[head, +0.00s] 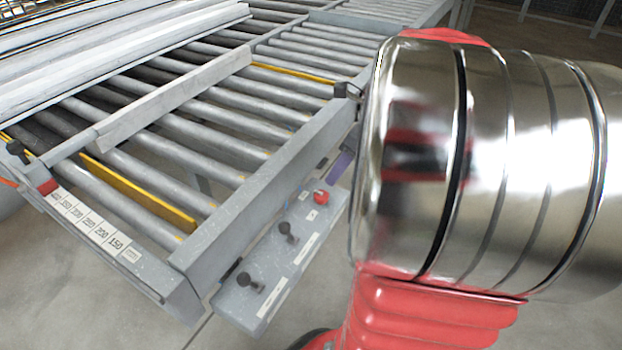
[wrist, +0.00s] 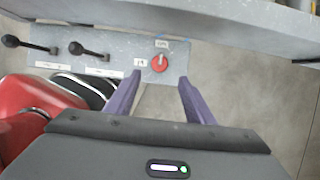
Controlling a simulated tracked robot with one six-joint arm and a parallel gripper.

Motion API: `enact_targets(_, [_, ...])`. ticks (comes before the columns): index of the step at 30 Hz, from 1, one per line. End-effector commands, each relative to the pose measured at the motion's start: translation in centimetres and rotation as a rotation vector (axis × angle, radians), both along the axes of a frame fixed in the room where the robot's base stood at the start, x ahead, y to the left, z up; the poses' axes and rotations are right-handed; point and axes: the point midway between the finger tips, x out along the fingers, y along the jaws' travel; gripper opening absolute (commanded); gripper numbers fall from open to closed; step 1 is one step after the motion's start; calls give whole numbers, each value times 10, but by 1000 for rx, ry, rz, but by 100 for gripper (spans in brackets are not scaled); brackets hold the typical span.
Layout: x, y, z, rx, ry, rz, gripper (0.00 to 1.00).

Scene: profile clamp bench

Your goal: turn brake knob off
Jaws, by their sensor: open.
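A small red knob (head: 320,197) sits on the grey control panel (head: 262,262) beside the roller bench. In the wrist view the red knob (wrist: 159,63) has a pale mark across it, with a small label above and another to its left; I cannot read them surely. My gripper (wrist: 160,80) is open, its two purple fingers apart on either side of the knob's line, with tips short of the knob in the picture. Nothing is between the fingers. In the head view only a purple finger (head: 341,166) shows beyond the knob; my arm hides the rest.
Two black ball-ended levers stand on the same panel, one nearer the knob (head: 287,231) and one at the near end (head: 247,281). The roller bench frame (head: 270,190) rises right beside the panel. Pale profiles (head: 120,45) lie on the rollers. Bare floor lies beyond the panel.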

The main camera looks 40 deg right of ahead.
Motion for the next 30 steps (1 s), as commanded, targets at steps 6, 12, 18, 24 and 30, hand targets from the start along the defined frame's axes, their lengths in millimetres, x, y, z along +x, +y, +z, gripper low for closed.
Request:
enact_targets(6, [13, 5, -33, 3, 1, 2, 49])
enact_targets(12, [24, 10, -62, 4, 2, 3, 49])
enact_targets(18, [34, 13, -87, 2, 2, 3, 49])
enact_targets(24, [39, 14, -100, 1, 0, 1, 49])
enact_targets(30, [40, 14, -102, 0, 0, 1, 49])
